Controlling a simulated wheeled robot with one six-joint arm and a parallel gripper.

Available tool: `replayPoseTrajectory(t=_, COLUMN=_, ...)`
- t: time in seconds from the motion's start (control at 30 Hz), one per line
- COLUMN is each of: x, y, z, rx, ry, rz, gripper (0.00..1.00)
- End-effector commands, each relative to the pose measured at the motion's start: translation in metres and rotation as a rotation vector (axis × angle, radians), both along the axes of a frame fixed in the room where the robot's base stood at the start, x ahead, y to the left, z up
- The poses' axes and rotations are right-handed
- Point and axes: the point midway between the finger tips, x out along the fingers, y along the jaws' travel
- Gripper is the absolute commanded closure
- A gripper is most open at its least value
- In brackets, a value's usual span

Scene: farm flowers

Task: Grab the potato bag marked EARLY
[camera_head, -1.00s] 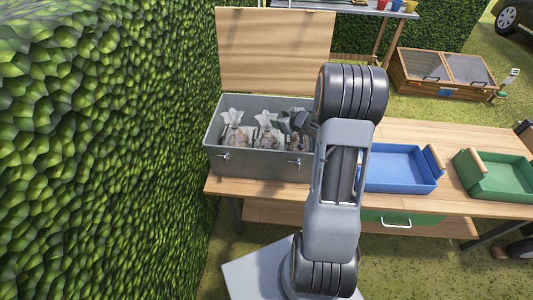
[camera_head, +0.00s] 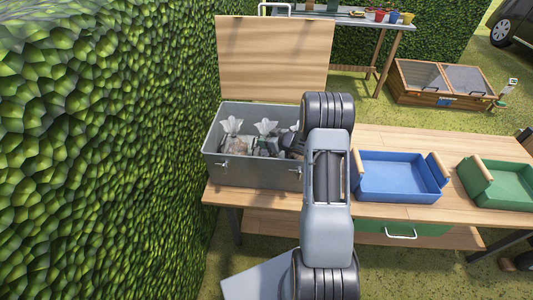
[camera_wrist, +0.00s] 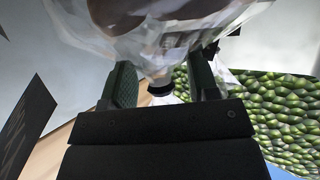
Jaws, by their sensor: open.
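An open grey metal box (camera_head: 250,174) stands at the left end of the wooden bench. Clear bags of potatoes sit inside it, a left one (camera_head: 234,143) and a middle one (camera_head: 265,141); a third beside my arm is partly hidden. No EARLY marking is readable. In the wrist view a clear bag (camera_wrist: 150,42) with brown potatoes fills the top, its dark-tied neck (camera_wrist: 160,88) lying between the fingers. My gripper (camera_wrist: 163,68) is open around that neck, at the box's right side. In the head view it is mostly hidden by my arm.
The box's wooden lid (camera_head: 274,57) stands open behind it. A blue tray (camera_head: 398,178) and a green tray (camera_head: 500,184) sit to the right on the bench (camera_head: 420,212). A tall hedge (camera_head: 100,150) runs close along the left.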

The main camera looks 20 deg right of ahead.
Motion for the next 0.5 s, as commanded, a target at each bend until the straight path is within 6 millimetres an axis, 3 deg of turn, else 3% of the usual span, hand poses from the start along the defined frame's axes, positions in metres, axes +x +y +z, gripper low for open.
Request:
replayPoseTrajectory(t=0.23, x=0.0010, y=0.0003, z=0.0000, rx=0.000, ry=-0.001, rz=-0.001, gripper=0.46)
replayPoseTrajectory(t=0.5, x=0.0008, y=0.0003, z=0.0000, rx=0.000, ry=-0.001, rz=-0.001, gripper=0.72)
